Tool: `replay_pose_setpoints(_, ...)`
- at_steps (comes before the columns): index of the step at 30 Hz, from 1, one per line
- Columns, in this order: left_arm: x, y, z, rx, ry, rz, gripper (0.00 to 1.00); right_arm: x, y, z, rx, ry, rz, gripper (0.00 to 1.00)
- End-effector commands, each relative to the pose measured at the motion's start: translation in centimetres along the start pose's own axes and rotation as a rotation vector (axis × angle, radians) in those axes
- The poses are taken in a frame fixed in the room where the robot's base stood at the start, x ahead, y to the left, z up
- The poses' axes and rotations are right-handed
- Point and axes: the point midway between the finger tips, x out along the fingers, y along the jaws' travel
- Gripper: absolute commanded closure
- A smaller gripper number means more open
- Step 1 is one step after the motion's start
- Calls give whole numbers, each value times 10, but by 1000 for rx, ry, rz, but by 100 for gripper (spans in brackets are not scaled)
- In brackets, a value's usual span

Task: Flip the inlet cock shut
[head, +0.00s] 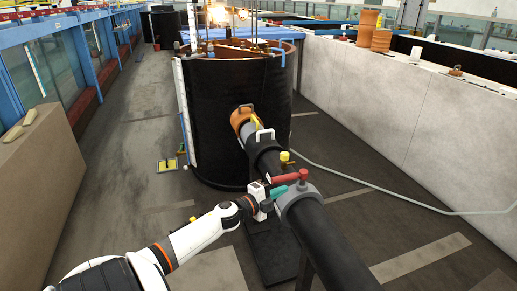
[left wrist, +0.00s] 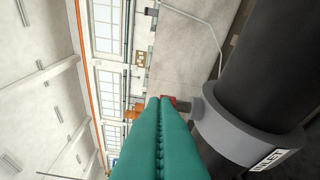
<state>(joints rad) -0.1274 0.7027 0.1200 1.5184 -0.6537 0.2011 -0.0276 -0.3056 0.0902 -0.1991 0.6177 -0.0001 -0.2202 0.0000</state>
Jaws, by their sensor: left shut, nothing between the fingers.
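The inlet cock is a red lever (head: 287,178) with a red knob-like hub, on a grey collar (head: 298,196) around a black pipe. My left gripper (head: 284,188) has teal fingers, shut with nothing between them, just below and beside the lever in the head view. In the left wrist view, the shut teal fingers (left wrist: 161,100) reach up the middle. A small part of the red lever (left wrist: 182,105) shows behind the fingertips, beside the grey collar (left wrist: 238,128), which carries an INLET label (left wrist: 272,160). I cannot tell whether fingers and lever touch. My right gripper is not in view.
The black pipe (head: 330,245) runs to a large black tank (head: 225,110). A yellow-topped fitting (head: 285,157) and a white bracket handle (head: 265,134) sit farther along it. A pale hose (head: 370,183) lies to the right. The floor (head: 135,190) on the left is mostly clear.

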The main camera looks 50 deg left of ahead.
Motion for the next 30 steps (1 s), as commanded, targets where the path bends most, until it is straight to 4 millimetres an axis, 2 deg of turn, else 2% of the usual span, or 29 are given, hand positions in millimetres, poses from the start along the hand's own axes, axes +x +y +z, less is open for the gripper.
replay_pose_setpoints(5, -27, -2, -2, 0, 0, -3, 100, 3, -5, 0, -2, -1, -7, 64)
replay_pose_setpoints(12, -65, -1, -5, 0, -1, -3, 100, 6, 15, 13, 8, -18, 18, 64)
replay_pose_setpoints(15, -76, 0, -6, -1, -1, -2, 100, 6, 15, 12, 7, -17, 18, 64)
replay_pose_setpoints(21, -85, 1, -6, 0, -2, -1, 100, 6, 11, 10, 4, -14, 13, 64)
replay_pose_setpoints(30, -85, 1, -6, 0, -2, 0, 100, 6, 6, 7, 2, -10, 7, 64)
